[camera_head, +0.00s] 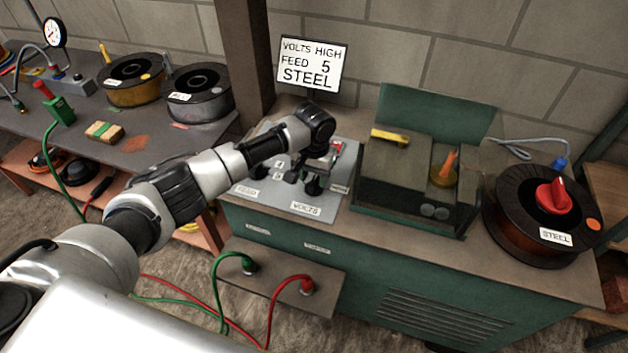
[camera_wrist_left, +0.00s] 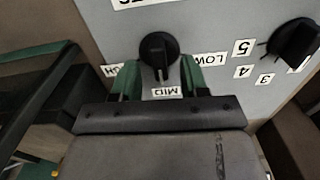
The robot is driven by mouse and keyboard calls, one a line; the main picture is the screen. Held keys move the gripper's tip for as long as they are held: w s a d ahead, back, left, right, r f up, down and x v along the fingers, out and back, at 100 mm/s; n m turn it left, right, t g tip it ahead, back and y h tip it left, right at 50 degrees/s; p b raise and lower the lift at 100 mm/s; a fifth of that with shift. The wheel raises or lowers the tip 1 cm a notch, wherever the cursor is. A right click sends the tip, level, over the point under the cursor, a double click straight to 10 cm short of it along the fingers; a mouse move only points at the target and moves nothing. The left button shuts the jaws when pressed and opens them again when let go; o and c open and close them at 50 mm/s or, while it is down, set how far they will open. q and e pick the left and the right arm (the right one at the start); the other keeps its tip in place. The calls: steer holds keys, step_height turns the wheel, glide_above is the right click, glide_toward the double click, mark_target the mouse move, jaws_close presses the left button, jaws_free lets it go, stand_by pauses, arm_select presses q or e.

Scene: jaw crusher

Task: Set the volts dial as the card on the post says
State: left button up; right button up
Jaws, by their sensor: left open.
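The card (camera_head: 312,65) on the post reads VOLTS HIGH, FEED 5, STEEL. The volts dial (camera_head: 314,186) is a black knob on the grey sloped panel (camera_head: 270,197). In the left wrist view the volts dial (camera_wrist_left: 158,52) appears upside down, with LOW, MID and a partly hidden third label around it. Its pale mark points at MID. My left gripper (camera_head: 322,162) reaches down over the panel. In the left wrist view its green fingers (camera_wrist_left: 159,78) are apart, one on each side of the volts dial; contact cannot be told. My right gripper is not in view.
The feed dial (camera_wrist_left: 294,42) sits beside the volts dial with numbers around it. A green open-lidded box (camera_head: 415,170) stands right of the panel. A reel marked STEEL (camera_head: 510,235) lies further right. Other reels (camera_head: 198,105) sit on the left bench.

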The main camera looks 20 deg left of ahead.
arm_select(q)
steer(key=shift+f, duration=1.15)
jaws_close()
